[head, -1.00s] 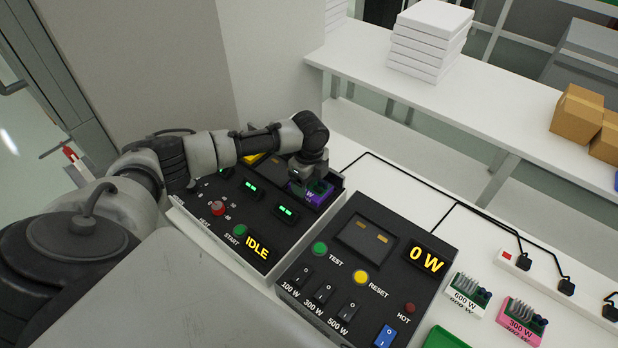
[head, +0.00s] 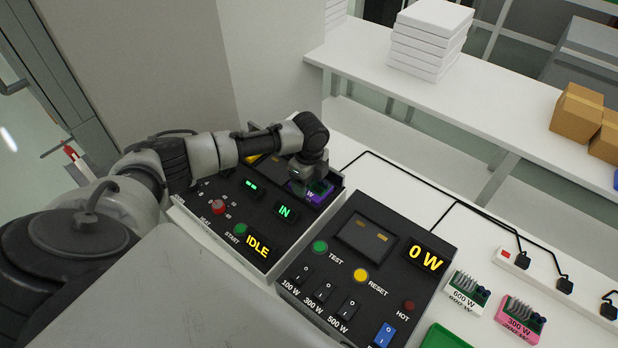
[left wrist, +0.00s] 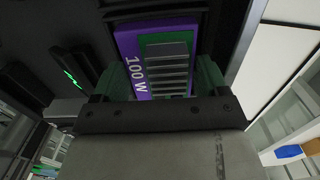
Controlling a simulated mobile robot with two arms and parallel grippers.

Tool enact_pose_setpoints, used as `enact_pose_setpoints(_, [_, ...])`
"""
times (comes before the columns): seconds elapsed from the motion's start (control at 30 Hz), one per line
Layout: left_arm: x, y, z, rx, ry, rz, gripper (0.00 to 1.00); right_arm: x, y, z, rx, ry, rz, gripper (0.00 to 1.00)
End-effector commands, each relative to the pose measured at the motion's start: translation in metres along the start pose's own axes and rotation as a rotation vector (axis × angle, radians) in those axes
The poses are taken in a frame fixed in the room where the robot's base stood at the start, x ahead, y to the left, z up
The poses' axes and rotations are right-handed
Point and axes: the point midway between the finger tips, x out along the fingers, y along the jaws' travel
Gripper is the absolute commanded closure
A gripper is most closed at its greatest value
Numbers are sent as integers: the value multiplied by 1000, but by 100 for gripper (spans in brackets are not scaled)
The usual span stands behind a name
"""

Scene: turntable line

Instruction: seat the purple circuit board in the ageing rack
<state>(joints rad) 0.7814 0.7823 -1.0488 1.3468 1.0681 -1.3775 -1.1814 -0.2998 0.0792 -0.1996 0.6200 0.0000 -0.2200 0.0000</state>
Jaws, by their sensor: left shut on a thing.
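The purple circuit board (head: 319,197) sits in the right bay of the ageing rack (head: 232,232), a black panel unit with an IDLE display. In the left wrist view the purple board (left wrist: 128,42) carries a "100 W" label and a grey finned heat sink. My left gripper (head: 312,184) is over that bay and shut on the board; its green-toned fingers (left wrist: 160,85) stand at both sides of the heat sink. The small display (head: 286,211) nearest that bay reads IN. The gripper hides part of the board. My right gripper is not in view.
A black test unit (head: 365,270) reading 0 W stands to the right of the rack. A 600 W board (head: 466,293) and a pink 300 W board (head: 520,318) lie farther right. Black cables run across the white table behind to a power strip (head: 540,272).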

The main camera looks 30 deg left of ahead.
Motion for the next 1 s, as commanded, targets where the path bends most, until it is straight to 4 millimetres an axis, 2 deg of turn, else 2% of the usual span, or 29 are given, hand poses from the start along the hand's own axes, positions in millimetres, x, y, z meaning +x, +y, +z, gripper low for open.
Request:
enact_pose_setpoints(0.2, [0,0,0,0,0,-1,55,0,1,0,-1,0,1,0])
enact_pose_setpoints(0.23, [0,0,0,0,0,-1,25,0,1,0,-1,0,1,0])
enact_pose_setpoints(0.4, [0,0,0,0,0,-1,0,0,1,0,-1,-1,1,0])
enact_pose_setpoints(0.67, [0,0,0,0,0,0,0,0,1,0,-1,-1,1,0])
enact_pose_setpoints(0.77, [-6,-1,1,0,0,-2,0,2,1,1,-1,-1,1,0])
enact_pose_setpoints(0.87, [-20,-1,0,1,0,-4,0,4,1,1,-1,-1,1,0])
enact_pose_setpoints(1.0, [-48,-1,1,0,0,-6,0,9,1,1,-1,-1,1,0])
